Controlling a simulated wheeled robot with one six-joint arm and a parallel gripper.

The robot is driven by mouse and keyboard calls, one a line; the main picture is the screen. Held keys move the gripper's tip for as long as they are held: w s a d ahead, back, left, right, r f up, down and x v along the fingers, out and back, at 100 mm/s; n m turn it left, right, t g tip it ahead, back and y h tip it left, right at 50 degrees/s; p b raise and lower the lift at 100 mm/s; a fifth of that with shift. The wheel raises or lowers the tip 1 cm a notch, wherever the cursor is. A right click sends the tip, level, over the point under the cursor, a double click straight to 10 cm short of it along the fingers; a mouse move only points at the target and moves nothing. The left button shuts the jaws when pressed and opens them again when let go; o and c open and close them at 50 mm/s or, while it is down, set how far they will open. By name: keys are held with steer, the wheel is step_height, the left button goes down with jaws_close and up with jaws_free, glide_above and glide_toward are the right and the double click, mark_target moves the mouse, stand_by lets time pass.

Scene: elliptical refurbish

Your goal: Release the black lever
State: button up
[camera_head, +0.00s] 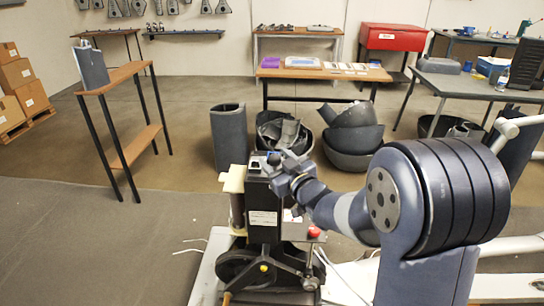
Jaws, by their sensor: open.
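A partly stripped elliptical machine (264,218) stands in front of me, with a dark upright column and a pale label. My gripper (276,174) comes in from the right and is at the top of this column. Its jaws are open, though the fingertips are small and hard to make out. A small dark piece (274,159) shows at the column top, right by the fingers. It may be the black lever; my gripper partly covers it, and I cannot tell whether the fingers touch it. A red knob (314,232) sits lower on the right of the machine.
Grey bins with removed covers (351,139) stand behind the machine. A wooden bench (325,75) and a red cabinet (393,37) are farther back. A narrow wooden shelf (117,77) stands at left. Loose white cables lie around the machine's base. The floor at left is clear.

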mark_target(276, 168)
steer(key=v, duration=0.8)
steer(key=shift+w+a, duration=0.1)
steer(key=shift+w, duration=0.05)
steer(key=x, duration=1)
steer(key=shift+w+a+p, duration=0.2)
steer(key=shift+w+p, duration=0.1)
steer(key=shift+w, duration=0.05)
steer(key=shift+f+b, duration=0.3)
steer(key=shift+f, duration=0.45)
steer(key=shift+s+d+f, duration=0.1)
steer(key=shift+f, duration=0.55)
